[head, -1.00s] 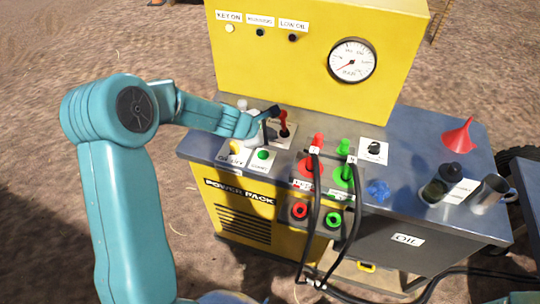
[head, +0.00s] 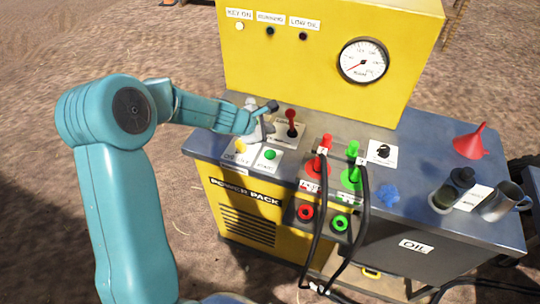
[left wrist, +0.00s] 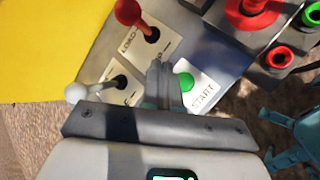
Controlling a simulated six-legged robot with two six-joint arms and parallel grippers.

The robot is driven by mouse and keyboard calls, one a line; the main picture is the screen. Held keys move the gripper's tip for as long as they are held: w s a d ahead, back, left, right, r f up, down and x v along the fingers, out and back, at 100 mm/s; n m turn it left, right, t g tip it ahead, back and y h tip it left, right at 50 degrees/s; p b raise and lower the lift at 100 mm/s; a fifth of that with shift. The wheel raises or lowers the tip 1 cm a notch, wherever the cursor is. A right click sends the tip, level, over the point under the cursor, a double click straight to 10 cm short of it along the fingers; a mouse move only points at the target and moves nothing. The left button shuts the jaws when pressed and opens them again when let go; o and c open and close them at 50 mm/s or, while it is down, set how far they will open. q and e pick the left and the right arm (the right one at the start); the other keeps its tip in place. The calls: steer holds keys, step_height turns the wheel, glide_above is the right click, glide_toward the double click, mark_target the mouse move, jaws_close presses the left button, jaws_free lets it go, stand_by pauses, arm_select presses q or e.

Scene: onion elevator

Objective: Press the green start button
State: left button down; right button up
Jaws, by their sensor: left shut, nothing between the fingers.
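The green start button (head: 270,155) sits on a white START plate at the left front of the bench top. It also shows in the left wrist view (left wrist: 184,82), just right of my fingers. My left gripper (head: 262,133) is shut and empty above the panel, behind the button in the head view. In the left wrist view its closed fingers (left wrist: 163,80) are beside the button, partly covering its plate. I cannot tell their height over the panel, and I see no contact with the button. My right gripper is not in view.
A red-knobbed LOAD lever (head: 291,118) and a white-knobbed lever (left wrist: 76,92) stand close to my gripper. A yellow knob (head: 240,146) is left of the button. Red and green hose couplings (head: 325,160) with black hoses stand to the right. A yellow gauge panel (head: 300,70) rises behind.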

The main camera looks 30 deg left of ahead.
mark_target(268, 155)
arm_select(q)
step_height(268, 155, down, 7)
steer(key=b, duration=0.6)
steer(key=shift+r, duration=0.1)
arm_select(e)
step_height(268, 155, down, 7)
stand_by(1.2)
arm_select(q)
steer(key=shift+f+b, duration=0.4)
steer(key=shift+f, duration=0.05)
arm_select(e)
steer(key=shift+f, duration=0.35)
arm_select(q)
steer(key=shift+f+b, duration=0.6)
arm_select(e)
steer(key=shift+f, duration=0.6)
arm_select(q)
steer(key=shift+r+p, duration=1)
steer(key=shift+r, duration=0.05)
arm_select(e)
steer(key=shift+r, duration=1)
arm_select(q)
step_height(268, 155, up, 5)
steer(key=p, duration=0.5)
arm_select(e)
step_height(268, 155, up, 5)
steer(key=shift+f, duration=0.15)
